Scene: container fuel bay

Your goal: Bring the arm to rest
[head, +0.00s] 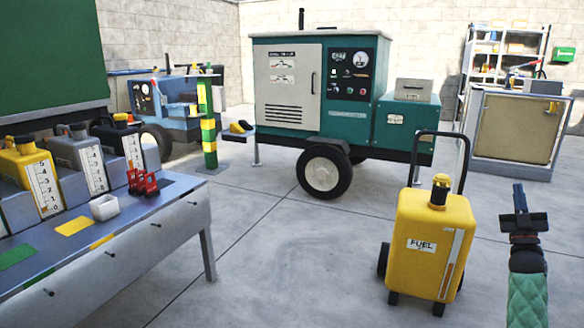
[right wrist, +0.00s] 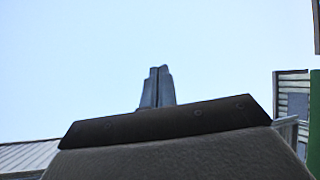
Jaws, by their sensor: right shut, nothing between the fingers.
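My right gripper (head: 520,197) is at the right of the head view, pointing up, with the green-sleeved forearm below it. In the right wrist view its two dark fingers (right wrist: 157,86) stand together against the sky with nothing between them. In the head view it is to the right of the yellow fuel cart, apart from it in the picture. My left gripper does not show in either view.
A yellow wheeled fuel cart (head: 428,240) stands left of my right arm. A green generator trailer (head: 290,125) is behind it. A grey bench (head: 150,225) with several fuel cans is at the left. A cabinet (head: 515,130) stands at the back right. The middle floor is clear.

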